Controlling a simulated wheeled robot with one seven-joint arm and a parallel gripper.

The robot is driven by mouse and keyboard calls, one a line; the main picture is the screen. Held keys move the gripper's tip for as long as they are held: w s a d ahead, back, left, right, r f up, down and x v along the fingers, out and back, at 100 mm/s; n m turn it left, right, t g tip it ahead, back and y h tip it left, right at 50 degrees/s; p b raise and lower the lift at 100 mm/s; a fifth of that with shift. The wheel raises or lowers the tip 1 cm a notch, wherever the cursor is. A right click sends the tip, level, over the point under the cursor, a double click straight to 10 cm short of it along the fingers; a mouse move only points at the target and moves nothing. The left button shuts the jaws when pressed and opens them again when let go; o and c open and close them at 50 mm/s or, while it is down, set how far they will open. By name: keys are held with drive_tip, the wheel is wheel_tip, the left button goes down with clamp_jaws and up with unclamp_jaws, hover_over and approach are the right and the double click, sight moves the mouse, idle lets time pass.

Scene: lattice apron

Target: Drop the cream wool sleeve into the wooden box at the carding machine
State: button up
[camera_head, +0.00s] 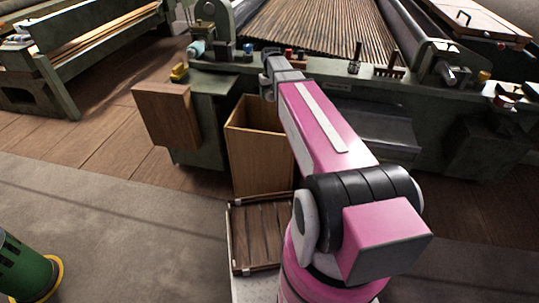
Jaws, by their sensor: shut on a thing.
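My gripper (268,92) is at the far end of my outstretched pink arm, near the front edge of the carding machine (320,70). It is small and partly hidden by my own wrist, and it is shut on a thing. I cannot make out the cream wool sleeve clearly in this view. The open wooden box (253,158) stands on the floor against the machine front, below my gripper. Its inside looks empty where it shows; my arm covers its right side.
A brown wooden block or case (168,116) sticks out from the machine left of the box. A dark slatted wooden tray (257,232) lies nearer to me. Small tools (388,67) stand on the machine ledge. A green drum (25,268) is at lower left; the grey floor between is clear.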

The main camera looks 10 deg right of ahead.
drive_tip(key=shift+f, duration=2.45)
drive_tip(key=o, duration=0.8)
drive_tip(key=shift+r, duration=5.45)
